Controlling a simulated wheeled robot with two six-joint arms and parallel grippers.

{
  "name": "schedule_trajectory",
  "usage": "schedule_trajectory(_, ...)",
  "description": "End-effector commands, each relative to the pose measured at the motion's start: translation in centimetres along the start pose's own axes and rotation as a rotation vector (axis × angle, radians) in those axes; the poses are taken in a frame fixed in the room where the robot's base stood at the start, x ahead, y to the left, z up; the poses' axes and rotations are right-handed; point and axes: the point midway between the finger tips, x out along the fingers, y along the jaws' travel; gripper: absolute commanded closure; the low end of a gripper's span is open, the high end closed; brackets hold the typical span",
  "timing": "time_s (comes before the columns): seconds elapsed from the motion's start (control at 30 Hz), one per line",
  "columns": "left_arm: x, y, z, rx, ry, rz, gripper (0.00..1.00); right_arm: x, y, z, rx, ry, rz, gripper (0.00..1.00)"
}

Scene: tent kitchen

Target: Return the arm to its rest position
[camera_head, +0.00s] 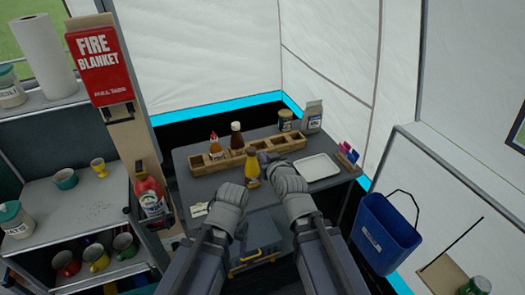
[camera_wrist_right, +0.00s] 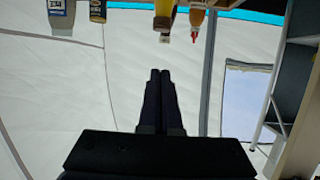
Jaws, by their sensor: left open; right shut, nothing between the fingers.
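Both of my arms reach forward from the bottom of the head view over the grey table (camera_head: 190,190). My left gripper (camera_head: 230,195) is the lower one, over the table's front left part. It is open, with its fingers mostly hidden behind the hand. My right gripper (camera_head: 265,158) is farther forward, beside the yellow bottle (camera_head: 252,168), and its hand hides part of the table. In the right wrist view its two fingers (camera_wrist_right: 160,76) are together with nothing between them. I cannot tell whether it touches the bottle.
A wooden condiment box (camera_head: 200,166) holds bottles, including one with a red tip (camera_head: 215,147). A blue bin (camera_head: 385,235) is right; a shelf with mugs (camera_head: 65,178) is left.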

Motion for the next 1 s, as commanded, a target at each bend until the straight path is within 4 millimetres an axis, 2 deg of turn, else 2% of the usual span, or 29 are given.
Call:
schedule_trajectory(0.27,0.0,0.0,0.0,0.000,0.000,0.000,0.27,0.0,-0.3,0.5,-0.003,-0.024,-0.008,1.00)
schedule_trajectory(0.37,0.0,0.0,0.0,0.000,0.000,0.000,0.27,-0.1,-1.6,2.8,-0.014,-0.127,-0.039,1.00)
schedule_trajectory(0.47,0.0,0.0,0.0,0.000,0.000,0.000,0.27,-1.1,-3.5,6.9,-0.033,-0.317,-0.077,1.00)
schedule_trajectory(0.6,0.0,0.0,0.0,0.000,0.000,0.000,0.27,-4.3,-5.2,13.2,-0.065,-0.639,-0.096,1.00)
schedule_trajectory(0.7,0.0,0.0,0.0,0.000,0.000,0.000,0.27,-7.5,-5.6,16.6,-0.087,-0.851,-0.079,1.00)
schedule_trajectory(0.83,0.0,0.0,0.0,0.000,0.000,0.000,0.27,-11.5,-5.5,19.4,-0.108,-1.073,-0.033,1.00)
schedule_trajectory(1.0,0.0,0.0,0.0,0.000,0.000,0.000,0.27,-15.0,-5.2,20.8,-0.124,-1.242,0.019,1.00)
